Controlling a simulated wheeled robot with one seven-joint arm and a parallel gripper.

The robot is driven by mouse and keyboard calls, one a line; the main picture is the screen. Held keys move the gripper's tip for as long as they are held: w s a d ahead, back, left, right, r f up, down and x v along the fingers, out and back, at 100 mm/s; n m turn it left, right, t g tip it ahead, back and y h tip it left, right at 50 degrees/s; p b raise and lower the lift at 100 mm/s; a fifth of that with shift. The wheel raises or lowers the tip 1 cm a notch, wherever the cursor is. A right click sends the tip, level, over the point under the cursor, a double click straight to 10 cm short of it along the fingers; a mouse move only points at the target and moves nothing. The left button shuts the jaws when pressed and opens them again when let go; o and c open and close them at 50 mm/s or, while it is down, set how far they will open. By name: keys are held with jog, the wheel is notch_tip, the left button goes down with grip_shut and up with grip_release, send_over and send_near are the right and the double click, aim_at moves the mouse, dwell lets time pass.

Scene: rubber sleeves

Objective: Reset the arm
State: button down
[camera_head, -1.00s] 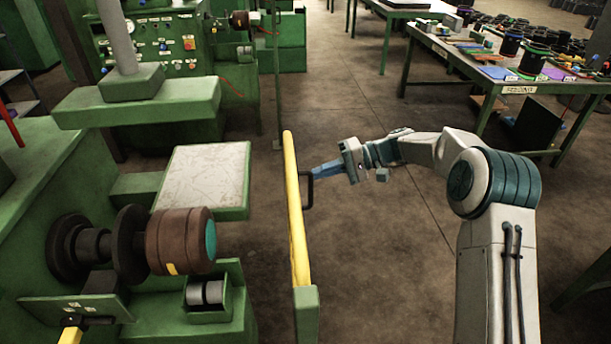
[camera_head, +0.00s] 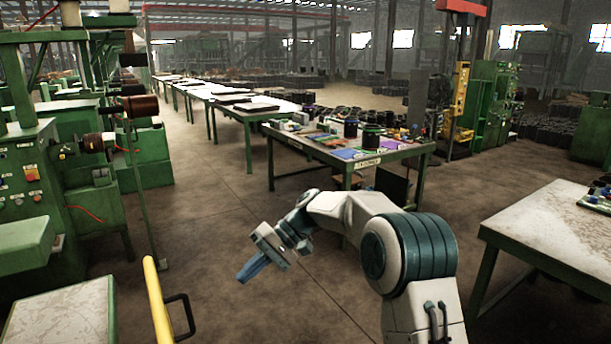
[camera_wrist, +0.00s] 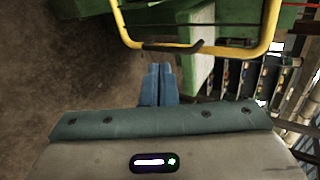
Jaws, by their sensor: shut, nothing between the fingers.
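My gripper (camera_head: 243,277) is at the end of my raised, bent arm in the head view. Its blue fingers point down and to the left over open floor. In the wrist view my gripper (camera_wrist: 158,68) shows its two blue fingers side by side, shut, with nothing between them. The fingertips are apart from the yellow rail (camera_wrist: 262,38), which lies beyond them in the wrist view.
The yellow rail (camera_head: 156,300) with a dark handle (camera_head: 184,316) stands left of my gripper. Green machines (camera_head: 40,190) fill the left side. A loaded table (camera_head: 300,142) stands behind my arm, another table (camera_head: 545,230) at right. Bare floor (camera_head: 215,215) lies between.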

jog(key=s+d+f+m+t+h, duration=0.1)
jog(key=s+d+m+t+h, duration=0.4)
jog(key=s+d, duration=2)
jog(key=d+t+h, duration=0.4)
jog(key=shift+s, duration=0.35)
jog(key=shift+f, duration=0.1)
